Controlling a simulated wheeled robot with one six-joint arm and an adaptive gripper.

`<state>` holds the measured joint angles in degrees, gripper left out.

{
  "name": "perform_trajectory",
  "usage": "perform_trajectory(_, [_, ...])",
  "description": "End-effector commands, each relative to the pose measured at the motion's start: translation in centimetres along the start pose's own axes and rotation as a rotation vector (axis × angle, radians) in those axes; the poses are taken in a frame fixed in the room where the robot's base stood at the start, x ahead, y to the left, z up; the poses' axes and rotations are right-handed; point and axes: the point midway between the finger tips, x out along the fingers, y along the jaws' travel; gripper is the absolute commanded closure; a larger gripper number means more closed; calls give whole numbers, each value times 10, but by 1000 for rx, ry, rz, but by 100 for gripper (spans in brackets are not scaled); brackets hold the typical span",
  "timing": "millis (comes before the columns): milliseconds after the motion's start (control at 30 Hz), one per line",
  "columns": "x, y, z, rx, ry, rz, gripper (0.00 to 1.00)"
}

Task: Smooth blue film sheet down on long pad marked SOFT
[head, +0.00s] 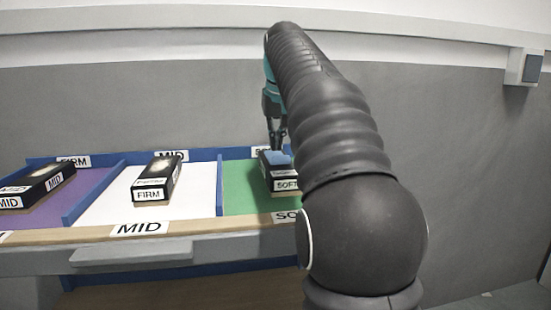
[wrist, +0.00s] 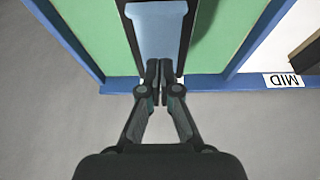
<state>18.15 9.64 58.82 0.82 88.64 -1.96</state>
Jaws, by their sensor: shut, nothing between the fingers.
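The long black pad marked SOFT (head: 287,186) lies in the green bay, partly hidden behind my arm in the head view. The blue film sheet (wrist: 156,32) lies along the top of the pad in the wrist view. It also shows in the head view as a small blue patch (head: 277,157). My gripper (wrist: 165,68) is shut and empty, with its fingertips at the near end of the sheet in the wrist view. In the head view my gripper (head: 276,146) is over the pad's far end. I cannot tell whether the fingertips touch the film.
A black pad marked FIRM (head: 154,178) lies in the white bay marked MID. Another black pad marked MID (head: 37,186) lies in the purple bay. Blue dividers (head: 94,191) separate the bays. A wall stands behind the tray.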

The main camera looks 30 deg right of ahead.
Motion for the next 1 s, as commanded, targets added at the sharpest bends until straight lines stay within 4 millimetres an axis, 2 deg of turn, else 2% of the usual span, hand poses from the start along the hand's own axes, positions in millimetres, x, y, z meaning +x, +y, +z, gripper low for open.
perform_trajectory(1000, [16, 0, 7, 0, 0, 0, 100])
